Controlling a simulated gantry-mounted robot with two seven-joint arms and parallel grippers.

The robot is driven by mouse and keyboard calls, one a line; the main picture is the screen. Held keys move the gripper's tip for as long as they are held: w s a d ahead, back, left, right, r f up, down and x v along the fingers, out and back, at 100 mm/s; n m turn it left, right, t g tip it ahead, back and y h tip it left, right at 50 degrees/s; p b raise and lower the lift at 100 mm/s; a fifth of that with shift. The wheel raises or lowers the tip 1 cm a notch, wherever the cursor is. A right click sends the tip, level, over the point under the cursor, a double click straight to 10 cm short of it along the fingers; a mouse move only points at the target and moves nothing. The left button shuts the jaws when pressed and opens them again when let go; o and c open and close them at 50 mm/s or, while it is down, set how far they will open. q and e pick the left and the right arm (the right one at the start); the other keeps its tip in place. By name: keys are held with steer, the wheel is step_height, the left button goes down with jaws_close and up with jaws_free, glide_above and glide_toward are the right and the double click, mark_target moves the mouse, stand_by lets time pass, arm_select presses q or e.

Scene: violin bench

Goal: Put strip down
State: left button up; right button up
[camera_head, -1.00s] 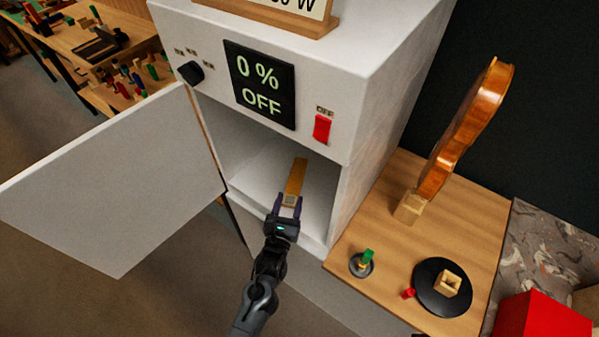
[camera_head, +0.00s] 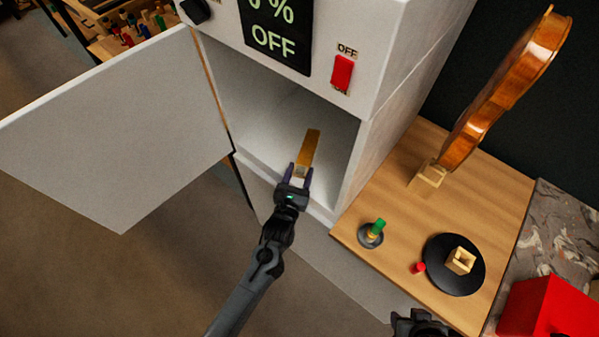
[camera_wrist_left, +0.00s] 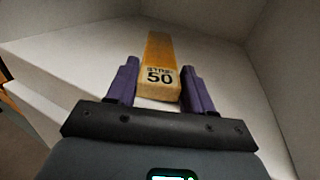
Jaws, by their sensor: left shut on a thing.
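The strip (camera_head: 310,147) is a long, narrow yellow-brown piece inside the open white cabinet (camera_head: 350,200). In the left wrist view the strip (camera_wrist_left: 160,60) points away into the cabinet, and its pale near end carries a dark label with "50". My left gripper (camera_head: 300,176) reaches into the cabinet opening. Its purple fingers (camera_wrist_left: 160,84) stand on both sides of the strip's near end, shut on it. I cannot tell whether the strip touches the cabinet floor. My right gripper (camera_head: 420,322) shows only in part at the bottom edge, and its jaws cannot be made out.
The cabinet door (camera_head: 120,130) stands open to the left. A red switch (camera_head: 342,73) and an OFF display (camera_head: 275,38) are above the opening. To the right, a wooden bench (camera_head: 400,205) bears a violin body (camera_head: 505,90), a green-topped piece (camera_head: 377,228) and a black disc (camera_head: 440,272).

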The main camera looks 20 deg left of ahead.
arm_select(q)
steer(key=shift+f, duration=0.2)
steer(key=o, duration=1.1)
steer(key=shift+r, duration=0.1)
steer(key=shift+r, duration=0.25)
steer(key=shift+s+f+p, duration=0.15)
steer(key=shift+s+p, duration=1.75)
steer(key=shift+s, duration=1.85)
